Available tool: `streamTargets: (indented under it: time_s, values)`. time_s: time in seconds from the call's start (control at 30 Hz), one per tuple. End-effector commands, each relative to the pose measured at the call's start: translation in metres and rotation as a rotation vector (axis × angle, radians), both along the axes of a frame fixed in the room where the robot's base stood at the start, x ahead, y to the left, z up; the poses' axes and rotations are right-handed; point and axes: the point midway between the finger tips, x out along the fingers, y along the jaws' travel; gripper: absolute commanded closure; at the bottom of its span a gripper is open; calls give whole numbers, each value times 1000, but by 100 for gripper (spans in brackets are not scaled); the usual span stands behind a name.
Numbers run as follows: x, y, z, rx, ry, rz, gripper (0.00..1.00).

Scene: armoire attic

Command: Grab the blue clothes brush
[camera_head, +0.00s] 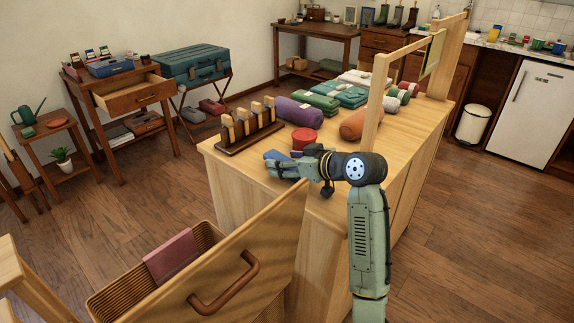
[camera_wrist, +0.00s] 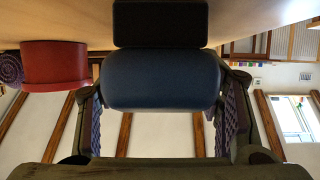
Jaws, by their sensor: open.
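The blue clothes brush (camera_head: 275,154) lies on the wooden dresser top (camera_head: 240,165) near its front edge, partly hidden by my gripper (camera_head: 284,167) in the head view. In the wrist view, which looks upside down, the brush's rounded blue body (camera_wrist: 160,82) and a dark block (camera_wrist: 160,22) joined to it fill the middle. My gripper (camera_wrist: 161,108) is open, with one finger on each side of the blue body. Whether the fingers touch it cannot be told.
A red round tin (camera_head: 304,137) stands close behind the brush. An open wooden door or drawer front (camera_head: 225,270) and a wicker basket (camera_head: 115,290) are below in front.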

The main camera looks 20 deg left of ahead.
Motion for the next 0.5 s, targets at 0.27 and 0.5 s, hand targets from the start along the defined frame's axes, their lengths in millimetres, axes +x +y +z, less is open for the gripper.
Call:
streamTargets:
  time_s: [0.27, 0.5]
  values:
    - [0, 0, 0, 0, 1, 0, 51]
    - [0, -1, 0, 0, 1, 0, 67]
